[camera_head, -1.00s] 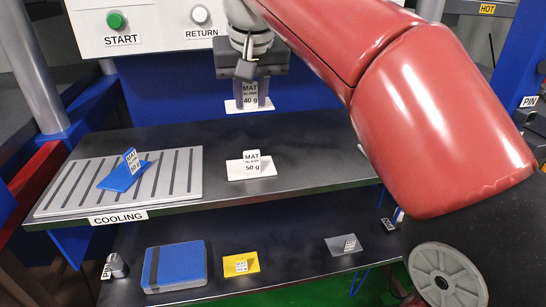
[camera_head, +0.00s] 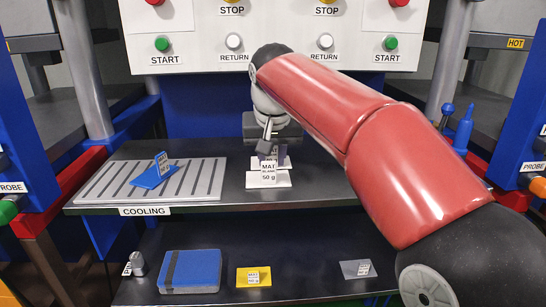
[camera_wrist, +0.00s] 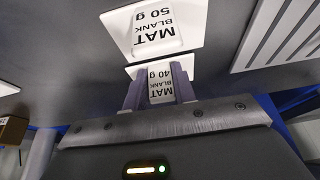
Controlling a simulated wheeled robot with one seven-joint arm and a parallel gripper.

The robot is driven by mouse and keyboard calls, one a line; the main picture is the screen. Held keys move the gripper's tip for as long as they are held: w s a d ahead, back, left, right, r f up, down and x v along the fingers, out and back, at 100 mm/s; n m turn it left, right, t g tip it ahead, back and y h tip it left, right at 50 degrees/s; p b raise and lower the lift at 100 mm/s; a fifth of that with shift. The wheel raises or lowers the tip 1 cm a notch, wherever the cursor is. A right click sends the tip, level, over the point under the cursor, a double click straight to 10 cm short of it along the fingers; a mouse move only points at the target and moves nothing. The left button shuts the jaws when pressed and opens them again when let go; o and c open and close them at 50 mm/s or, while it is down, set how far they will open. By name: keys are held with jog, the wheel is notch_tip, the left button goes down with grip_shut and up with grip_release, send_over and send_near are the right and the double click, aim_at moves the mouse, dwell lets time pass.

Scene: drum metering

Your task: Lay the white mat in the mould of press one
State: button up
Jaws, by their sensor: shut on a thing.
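My gripper (camera_head: 273,152) is shut on the upright tag of a white mat marked 40 g (camera_head: 286,164). In the wrist view my gripper (camera_wrist: 158,88) has its two fingers on either side of this tag (camera_wrist: 160,83). A second white mat, marked 50 g (camera_head: 268,180), lies flat on the dark shelf with its tag upright. In the head view it stands in front of the held mat and partly hides it. The 50 g mat (camera_wrist: 195,36) is clear of the fingers in the wrist view. I cannot tell whether the held mat touches the shelf. No mould is clearly visible.
A slotted cooling rack (camera_head: 205,185) with a blue mat (camera_head: 150,180) is on the left of the shelf. Presses with blue frames and posts (camera_head: 82,70) flank the shelf.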

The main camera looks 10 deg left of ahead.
jog(key=o, duration=0.9)
jog(key=shift+f, duration=0.1)
jog(key=shift+o, duration=0.2)
jog(key=shift+r, duration=0.3)
jog(key=p+v, duration=0.2)
jog(key=v, duration=0.9)
jog(key=s+d+f, duration=0.4)
jog(key=d, duration=0.3)
jog(key=s+d+f+m, duration=0.1)
jog(key=s+d+f, duration=0.3)
jog(key=d, duration=0.3)
jog(key=s+d+f+m+t+h, duration=0.1)
jog(key=s+d+f, duration=0.3)
jog(key=d, duration=0.3)
jog(key=shift+s+d+f, duration=0.35)
jog(key=shift+s+d, duration=0.05)
jog(key=shift+o, duration=0.5)
jog(key=s+d+f+m, duration=0.1)
jog(key=s+d+f, duration=0.4)
jog(key=f, duration=0.5)
jog(key=s, duration=0.2)
jog(key=shift+s+f, duration=0.35)
